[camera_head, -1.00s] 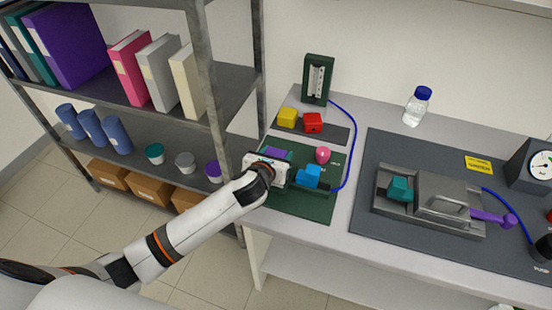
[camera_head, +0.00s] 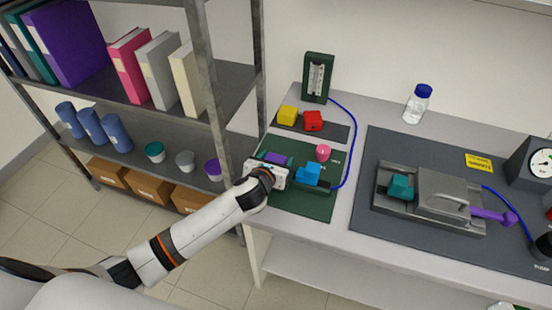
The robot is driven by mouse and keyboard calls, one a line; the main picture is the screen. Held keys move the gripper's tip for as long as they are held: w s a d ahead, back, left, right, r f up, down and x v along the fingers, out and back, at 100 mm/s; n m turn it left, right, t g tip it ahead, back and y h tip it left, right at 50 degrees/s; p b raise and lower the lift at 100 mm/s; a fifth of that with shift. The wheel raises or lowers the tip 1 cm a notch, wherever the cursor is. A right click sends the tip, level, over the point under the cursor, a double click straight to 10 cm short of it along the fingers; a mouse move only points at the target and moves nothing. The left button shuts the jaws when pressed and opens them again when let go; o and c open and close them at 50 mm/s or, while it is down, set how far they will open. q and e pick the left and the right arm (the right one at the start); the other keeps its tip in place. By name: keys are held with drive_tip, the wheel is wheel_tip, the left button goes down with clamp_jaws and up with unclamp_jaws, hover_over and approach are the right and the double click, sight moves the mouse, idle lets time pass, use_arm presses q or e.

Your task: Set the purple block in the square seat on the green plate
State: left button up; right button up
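The green plate (camera_head: 304,209) lies on the left part of the bench. The purple block (camera_head: 279,158) shows over its left side, just beyond my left gripper (camera_head: 272,164). The gripper's white body covers the near side of the block, and its fingers are hidden, so I cannot tell whether they grip it. The square seat cannot be made out; the gripper may cover it. A blue block (camera_head: 309,174) and a pink round piece (camera_head: 323,152) stand on the plate right of the gripper. My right gripper is out of view.
A grey vise-like fixture (camera_head: 443,197) stands right. A shelf post (camera_head: 217,100) rises at left.

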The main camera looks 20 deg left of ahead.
use_arm(q)
drive_tip(key=shift+o, duration=0.8)
drive_tip(key=shift+r, duration=0.1)
drive_tip(key=shift+r, duration=0.2)
drive_tip(key=v, duration=1.2)
drive_tip(key=shift+r+b, duration=0.3)
drive_tip(key=shift+b, duration=0.05)
